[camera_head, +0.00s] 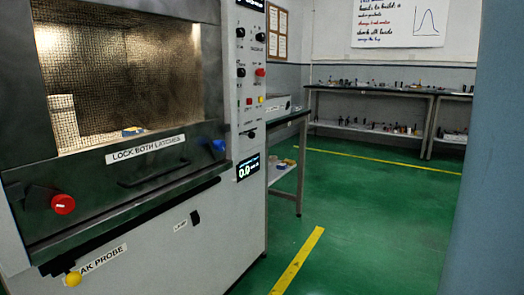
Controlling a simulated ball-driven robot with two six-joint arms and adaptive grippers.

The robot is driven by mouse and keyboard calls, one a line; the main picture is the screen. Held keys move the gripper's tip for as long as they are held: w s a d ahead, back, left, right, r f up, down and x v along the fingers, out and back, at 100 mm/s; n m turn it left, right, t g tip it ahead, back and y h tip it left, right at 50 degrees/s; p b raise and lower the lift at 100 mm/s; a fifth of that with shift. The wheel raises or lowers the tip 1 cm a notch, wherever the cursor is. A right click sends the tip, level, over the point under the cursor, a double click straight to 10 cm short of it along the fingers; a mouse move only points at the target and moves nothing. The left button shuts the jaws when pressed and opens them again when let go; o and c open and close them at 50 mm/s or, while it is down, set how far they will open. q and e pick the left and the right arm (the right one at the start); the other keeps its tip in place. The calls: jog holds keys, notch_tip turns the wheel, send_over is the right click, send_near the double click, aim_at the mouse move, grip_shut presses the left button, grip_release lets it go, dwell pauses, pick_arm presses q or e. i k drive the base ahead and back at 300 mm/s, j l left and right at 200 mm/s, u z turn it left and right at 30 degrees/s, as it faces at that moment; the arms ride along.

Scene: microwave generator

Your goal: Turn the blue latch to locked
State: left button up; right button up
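The blue latch (218,146) is a small blue knob at the right end of the dark front panel of the microwave generator (120,185). Its exact turn angle is too small to tell. A red latch knob (63,204) sits at the left end of the same panel. Between them are a label reading "LOCK BOTH LATCHES" (146,149) and a dark handle (152,175). Neither of my grippers shows in this view.
A control column (250,80) with buttons and a lit display (248,167) stands right of the chamber. A yellow knob (73,279) is at lower left. Benches (375,92) line the back wall. Green floor (370,215) with yellow lines is clear. A blue-grey upright fills the right edge.

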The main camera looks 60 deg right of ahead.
aim_at(218, 146)
jog(key=k+z, duration=0.1)
jog(key=z, duration=1.4)
